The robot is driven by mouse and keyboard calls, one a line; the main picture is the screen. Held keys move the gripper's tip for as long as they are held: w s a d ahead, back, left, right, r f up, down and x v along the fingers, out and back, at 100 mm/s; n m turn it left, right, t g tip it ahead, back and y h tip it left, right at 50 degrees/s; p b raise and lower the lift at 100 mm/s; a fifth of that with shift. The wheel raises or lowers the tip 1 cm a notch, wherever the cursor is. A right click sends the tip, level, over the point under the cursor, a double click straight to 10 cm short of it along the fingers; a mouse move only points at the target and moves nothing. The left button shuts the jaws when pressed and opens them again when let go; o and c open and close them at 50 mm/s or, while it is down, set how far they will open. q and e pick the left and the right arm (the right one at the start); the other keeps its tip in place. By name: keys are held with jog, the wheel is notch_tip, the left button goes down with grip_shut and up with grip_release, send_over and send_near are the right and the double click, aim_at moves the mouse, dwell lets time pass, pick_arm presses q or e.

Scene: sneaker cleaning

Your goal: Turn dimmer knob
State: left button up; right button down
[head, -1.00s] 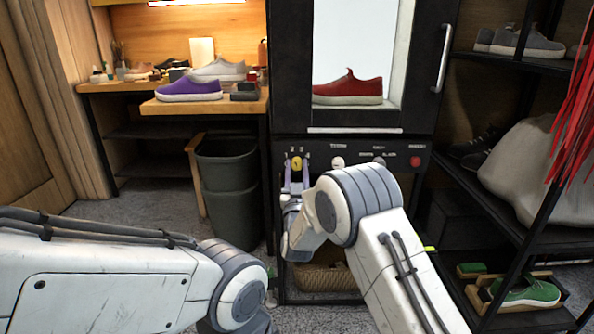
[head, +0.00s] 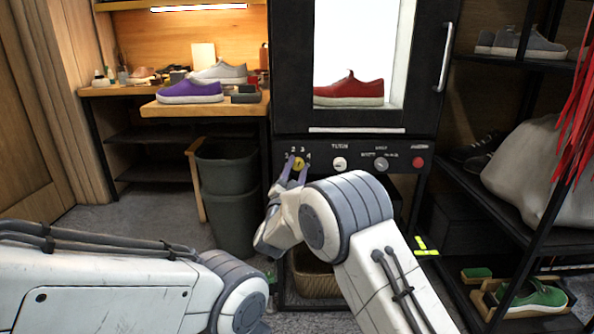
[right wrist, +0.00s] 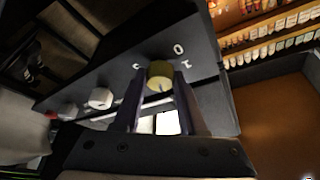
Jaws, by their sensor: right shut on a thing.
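The yellow dimmer knob (head: 298,163) sits at the left end of the black control panel (head: 350,152), with small numbers around it. My right gripper (head: 294,170) is shut on the knob, one finger on each side of it. In the right wrist view the knob (right wrist: 160,75) shows between the two fingertips (right wrist: 158,85), with a dark mark on its face. The gripper is tilted in the head view. My left arm comes in from the left, but its gripper is outside the frame.
The panel also has a white knob (head: 339,164), a grey knob (head: 380,165) and a red button (head: 418,163). Above is a lit cabinet with a red sneaker (head: 348,90). A grey bin (head: 228,190) stands left; a shoe rack (head: 500,180) stands right.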

jog(key=shift+f, duration=0.1)
dwell(0.4)
jog(key=shift+c, duration=2.3)
grip_release()
jog(key=p+v, duration=0.3)
jog(key=v, duration=0.7)
jog(key=shift+s, duration=0.25)
